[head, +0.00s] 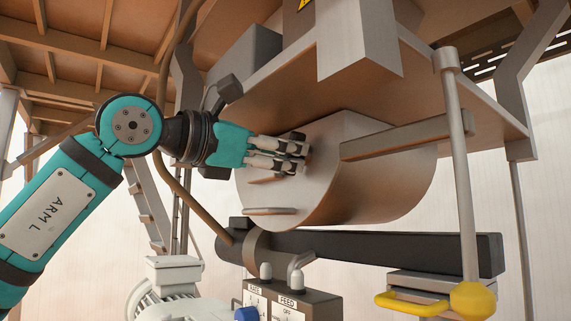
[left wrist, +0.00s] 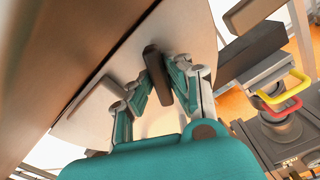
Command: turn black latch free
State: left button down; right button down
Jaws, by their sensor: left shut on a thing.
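My left gripper (head: 303,154) reaches in from the left to the flat end face of the grey metal drum (head: 390,190). In the left wrist view my left gripper (left wrist: 166,92) is shut on the black latch (left wrist: 155,70), a short dark bar on the drum's pale face. The bar lies between the two fingers, with its far end showing beyond them. In the head view the fingers mostly hide the latch. My right gripper is not in view.
A dark horizontal barrel (head: 380,247) runs below the drum. A control box (head: 290,298) and a pale motor (head: 168,290) stand lower left. A yellow handle (head: 410,303) is at lower right beside a vertical rod (head: 460,170). A metal plate (head: 470,110) overhangs the drum.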

pick_arm(q)
jog(key=n+b, duration=0.2)
jog(key=n, duration=0.3)
dwell(0.5)
jog(key=c, duration=1.3)
grip_release()
jog(key=v, duration=1.2)
jog(key=shift+w, duration=0.1)
